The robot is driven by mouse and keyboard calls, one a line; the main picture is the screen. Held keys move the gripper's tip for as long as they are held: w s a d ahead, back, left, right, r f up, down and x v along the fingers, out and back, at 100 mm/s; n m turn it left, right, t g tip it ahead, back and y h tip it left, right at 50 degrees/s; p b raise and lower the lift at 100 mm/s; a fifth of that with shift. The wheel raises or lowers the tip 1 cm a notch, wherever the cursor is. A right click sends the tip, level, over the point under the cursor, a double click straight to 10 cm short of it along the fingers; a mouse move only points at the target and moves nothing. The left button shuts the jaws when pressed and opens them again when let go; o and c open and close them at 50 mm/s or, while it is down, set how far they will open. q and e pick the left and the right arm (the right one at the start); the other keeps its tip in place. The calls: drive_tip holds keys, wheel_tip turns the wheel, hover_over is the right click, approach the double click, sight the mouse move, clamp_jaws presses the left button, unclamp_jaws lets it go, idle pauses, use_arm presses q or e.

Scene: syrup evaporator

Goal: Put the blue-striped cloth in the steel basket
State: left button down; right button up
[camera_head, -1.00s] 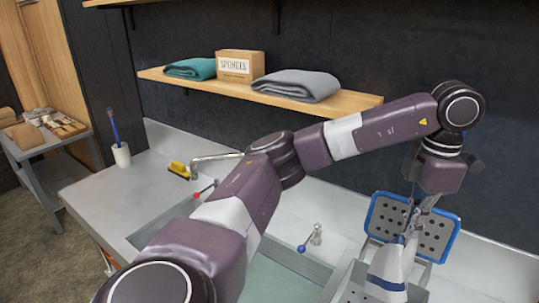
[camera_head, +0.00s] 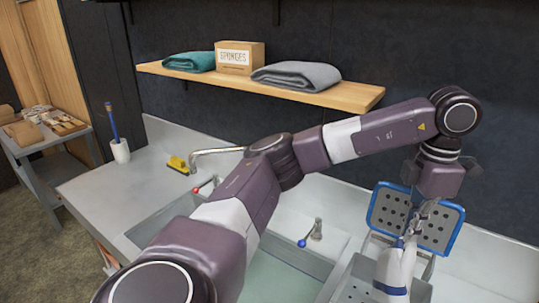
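The blue-striped cloth (camera_head: 393,268) is whitish with a blue band low on it, at the lower right of the head view. My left gripper (camera_head: 415,232) points down above it, and its fingers appear shut on the cloth's upper end. The cloth hangs bunched from them. The steel basket (camera_head: 361,272) is a grey perforated container at the bottom edge, directly under and around the cloth's lower part. I cannot tell whether the cloth touches its floor. My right gripper is not in view.
A blue-rimmed perforated panel (camera_head: 386,210) stands behind the gripper. Left of the basket are a sink basin (camera_head: 275,283) and a blue-knobbed tap (camera_head: 316,230). A wooden shelf (camera_head: 345,96) holds a teal cloth (camera_head: 190,62), a sponge box (camera_head: 240,58) and a grey cloth (camera_head: 296,75).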

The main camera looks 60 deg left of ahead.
use_arm(q)
drive_tip(key=f+b, duration=0.6)
drive_tip(key=f, duration=0.3)
drive_tip(key=f+b, duration=0.7)
drive_tip(key=f, duration=0.2)
drive_tip(key=f+b, duration=0.7)
drive_tip(key=f, duration=0.3)
drive_tip(key=shift+s+f, duration=0.1)
drive_tip(key=shift+s, duration=0.3)
drive_tip(key=c, duration=2.1)
unclamp_jaws()
drive_tip(key=o, duration=0.6)
drive_tip(key=shift+c, duration=0.2)
drive_tip(key=shift+o, duration=0.5)
drive_tip(key=o, duration=0.6)
